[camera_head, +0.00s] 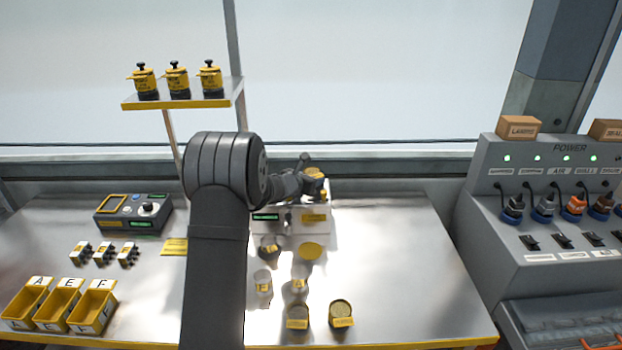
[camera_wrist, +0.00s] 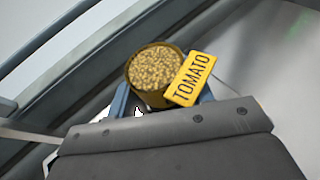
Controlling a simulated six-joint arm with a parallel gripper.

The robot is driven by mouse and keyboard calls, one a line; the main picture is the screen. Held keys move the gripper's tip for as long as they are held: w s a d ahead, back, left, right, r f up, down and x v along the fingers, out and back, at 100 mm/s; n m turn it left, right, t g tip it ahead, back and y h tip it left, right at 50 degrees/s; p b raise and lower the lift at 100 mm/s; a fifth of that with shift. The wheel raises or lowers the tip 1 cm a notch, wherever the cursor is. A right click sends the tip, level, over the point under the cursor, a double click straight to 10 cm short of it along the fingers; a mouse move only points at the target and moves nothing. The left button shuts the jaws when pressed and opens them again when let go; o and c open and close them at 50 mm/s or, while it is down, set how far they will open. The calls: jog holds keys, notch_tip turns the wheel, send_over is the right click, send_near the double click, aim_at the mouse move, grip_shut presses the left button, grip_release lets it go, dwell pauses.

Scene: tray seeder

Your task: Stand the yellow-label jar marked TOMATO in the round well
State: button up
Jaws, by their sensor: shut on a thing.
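The jar marked TOMATO (camera_wrist: 155,72) is round, open-topped and full of pale seeds, with a yellow label (camera_wrist: 190,80) tilted in the wrist view. My gripper (camera_wrist: 162,97) is shut on it, with blue finger parts showing on both sides. In the head view my gripper (camera_head: 305,180) is over the white seeder unit (camera_head: 290,222) at the back of the bench. A small yellow part shows there, partly hidden by my gripper. I cannot make out the round well or whether the jar touches anything.
Several jars stand on the bench in front of the seeder, among them a yellow-labelled one (camera_head: 341,316) and a clear one (camera_head: 263,284). A yellow disc (camera_head: 310,251) lies near them. A control box (camera_head: 133,214) and yellow bins (camera_head: 92,309) are left. The bench's right side is clear.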

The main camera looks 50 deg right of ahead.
jog(key=shift+s+a+f, duration=0.1)
jog(key=shift+a+f, duration=0.05)
jog(key=shift+f, duration=0.8)
jog(key=o, duration=1.2)
jog(key=shift+s, duration=0.2)
jog(key=shift+a, duration=0.1)
jog(key=a+r, duration=0.1)
jog(key=a, duration=0.1)
jog(key=a+r, duration=0.3)
jog(key=a, duration=0.2)
jog(key=shift+s+r, duration=0.3)
jog(key=shift+s, duration=0.1)
jog(key=shift+d, duration=0.1)
